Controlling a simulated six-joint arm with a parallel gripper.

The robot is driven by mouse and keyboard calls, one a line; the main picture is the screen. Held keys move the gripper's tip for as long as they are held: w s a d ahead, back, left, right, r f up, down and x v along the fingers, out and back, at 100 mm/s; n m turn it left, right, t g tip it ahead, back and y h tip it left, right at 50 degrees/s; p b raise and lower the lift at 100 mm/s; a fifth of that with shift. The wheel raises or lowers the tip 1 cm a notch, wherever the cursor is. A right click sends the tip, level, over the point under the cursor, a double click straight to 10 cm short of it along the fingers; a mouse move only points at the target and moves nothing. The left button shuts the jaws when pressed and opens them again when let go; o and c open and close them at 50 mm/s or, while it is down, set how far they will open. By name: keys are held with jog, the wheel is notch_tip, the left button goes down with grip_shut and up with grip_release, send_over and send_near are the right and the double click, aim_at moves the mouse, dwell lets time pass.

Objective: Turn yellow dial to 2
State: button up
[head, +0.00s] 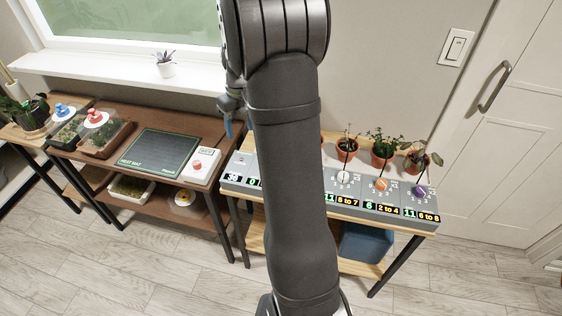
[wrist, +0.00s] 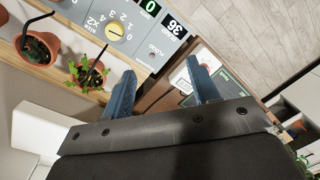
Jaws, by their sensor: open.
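The yellow dial (wrist: 115,32) shows at the top of the wrist view, on a grey panel (wrist: 147,45) with numbers printed around it. Its pointer is too small to read. In the head view my arm hides the dial. My gripper (wrist: 163,84) is open and empty, its blue fingers apart and not touching the dial. In the head view one blue fingertip of my gripper (head: 228,128) shows above the left end of the panel.
Potted plants (head: 382,150) stand behind the panel; two more, one leafy (wrist: 88,74), are close to the dial in the wrist view. White, orange and purple dials (head: 381,185) are right of my arm. A dark mat (head: 160,152) and white box (head: 199,163) are on the left table.

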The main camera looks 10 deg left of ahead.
jog(key=w+d+m+g+y, duration=0.25)
jog(key=w+d+m, duration=0.85)
jog(key=m, duration=0.9)
jog(key=shift+t, duration=0.25)
jog(key=x, duration=0.6)
jog(key=s+x, duration=0.1)
jog(key=x, duration=1.1)
jog(key=shift+s+d+r, duration=0.1)
jog(key=shift+s+d, duration=0.05)
jog(key=shift+d, duration=0.15)
jog(key=c, duration=1)
